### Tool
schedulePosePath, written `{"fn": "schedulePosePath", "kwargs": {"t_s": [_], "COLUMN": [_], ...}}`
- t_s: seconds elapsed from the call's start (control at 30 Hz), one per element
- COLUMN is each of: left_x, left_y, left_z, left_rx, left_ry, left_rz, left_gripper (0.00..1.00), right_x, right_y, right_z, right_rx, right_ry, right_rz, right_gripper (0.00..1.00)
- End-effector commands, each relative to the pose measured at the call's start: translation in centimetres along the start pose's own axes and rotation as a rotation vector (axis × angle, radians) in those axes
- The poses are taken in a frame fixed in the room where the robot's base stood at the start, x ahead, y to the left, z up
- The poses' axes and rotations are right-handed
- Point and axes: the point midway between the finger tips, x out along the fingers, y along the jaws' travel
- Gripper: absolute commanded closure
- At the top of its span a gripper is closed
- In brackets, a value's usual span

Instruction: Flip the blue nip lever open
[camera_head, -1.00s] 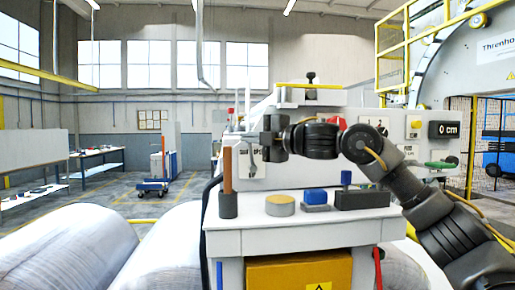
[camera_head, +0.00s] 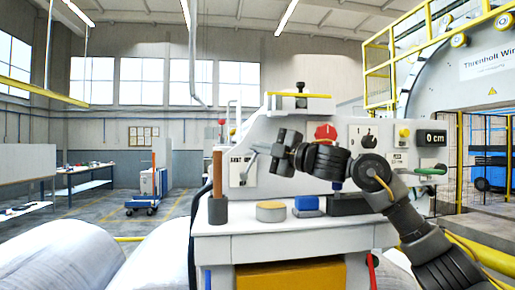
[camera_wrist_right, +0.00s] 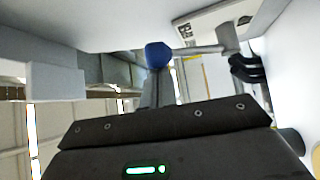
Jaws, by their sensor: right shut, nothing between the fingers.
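The nip lever shows in the right wrist view as a blue ball knob (camera_wrist_right: 158,55) on a thin metal rod (camera_wrist_right: 198,50), which runs right to a grey pivot beside a labelled plate. In the head view the metal lever (camera_head: 249,168) stands tilted on the machine's left front panel. Its blue knob cannot be made out there. My right gripper (camera_head: 282,151) is shut and empty, just right of the lever. In the wrist view its dark finger points up at the knob; whether they touch I cannot tell. My left gripper is out of view.
Below the panel, a white ledge holds a dark cup with a brown rod (camera_head: 217,205), a yellow-grey disc (camera_head: 270,211), a blue block (camera_head: 306,203) and a dark block (camera_head: 348,206). A red knob (camera_head: 325,132) sits above my right wrist. Large white rolls (camera_head: 68,255) lie left.

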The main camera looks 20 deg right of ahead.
Motion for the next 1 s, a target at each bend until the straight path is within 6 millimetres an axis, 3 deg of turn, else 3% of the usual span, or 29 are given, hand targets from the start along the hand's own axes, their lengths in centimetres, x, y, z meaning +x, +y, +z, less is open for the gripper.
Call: {"fn": "schedulePosePath", "kwargs": {"t_s": [0.57,0.73,1.0], "left_x": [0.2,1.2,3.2], "left_y": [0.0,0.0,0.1], "left_z": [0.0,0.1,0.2], "left_rx": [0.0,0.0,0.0], "left_ry": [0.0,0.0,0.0], "left_rz": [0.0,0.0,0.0], "left_gripper": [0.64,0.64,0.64], "right_x": [-0.3,-2.4,-7.6], "right_y": [-0.1,-0.3,-0.3], "right_z": [0.1,0.2,0.1], "right_rx": [0.0,-0.002,-0.003], "right_ry": [0.0,-0.001,0.0], "right_rz": [0.0,0.001,0.001], "right_gripper": [1.0,1.0,1.0]}}
